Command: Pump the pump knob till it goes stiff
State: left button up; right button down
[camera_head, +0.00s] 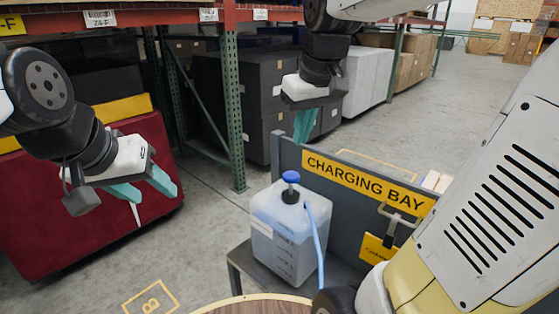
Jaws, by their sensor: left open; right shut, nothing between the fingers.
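My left gripper (146,190) is open and empty, well to the left of the jug.
The jug stands on a grey stand (247,262) before a panel marked CHARGING BAY (368,185). A round wooden top (255,306) shows at the bottom edge. A dark red bin (40,235) is at left. Green rack posts (233,110) stand behind. Floor between bin and stand is clear.

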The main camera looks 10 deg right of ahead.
jog(key=w+n+g, duration=0.2)
jog(key=w, duration=0.5)
jog(key=n+g+h, duration=0.1)
jog(key=n, duration=0.1)
send_over(291, 175)
notch_tip(291, 175, down, 3)
jog(key=shift+w+r, duration=0.15)
notch_tip(291, 175, down, 14)
notch_tip(291, 175, down, 4)
jog(key=shift+f, duration=0.35)
